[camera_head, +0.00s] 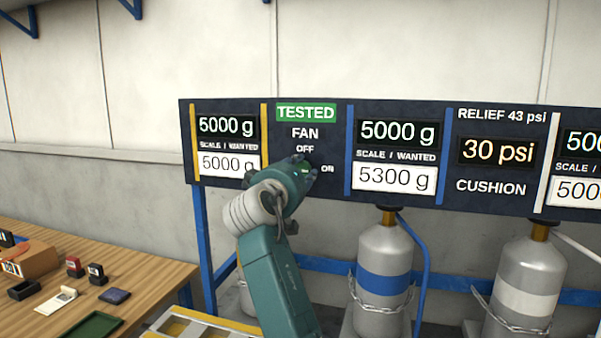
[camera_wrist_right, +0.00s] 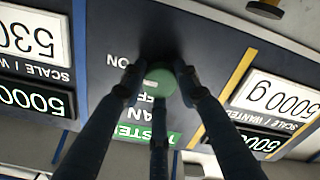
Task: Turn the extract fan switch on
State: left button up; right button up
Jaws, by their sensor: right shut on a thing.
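The fan switch is a round green knob (camera_wrist_right: 162,84) on the dark panel (camera_head: 324,190), below the FAN label and between the OFF and ON marks. My right gripper (camera_head: 304,171) reaches up to the panel and covers most of the knob in the head view. In the right wrist view, which shows the panel upside down, the fingers of the right gripper (camera_wrist_right: 157,80) are closed around the knob. I cannot tell for sure which way the knob points. A green TESTED sign (camera_head: 306,112) is above FAN. My left gripper is not in view.
Scale displays (camera_head: 228,126) flank the fan section, with a 30 psi display (camera_head: 497,151) further right. Chained gas cylinders (camera_head: 384,258) stand below the panel. A wooden table (camera_head: 150,270) with small boxes and a green tray (camera_head: 92,326) is at left.

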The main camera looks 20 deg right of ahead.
aim_at(306, 130)
jog(key=shift+f, duration=0.45)
jog(key=o, duration=1.1)
jog(key=shift+o, duration=0.3)
jog(key=shift+r, duration=0.1)
jog(key=shift+d+r, duration=0.1)
jog(key=shift+r, duration=4.95)
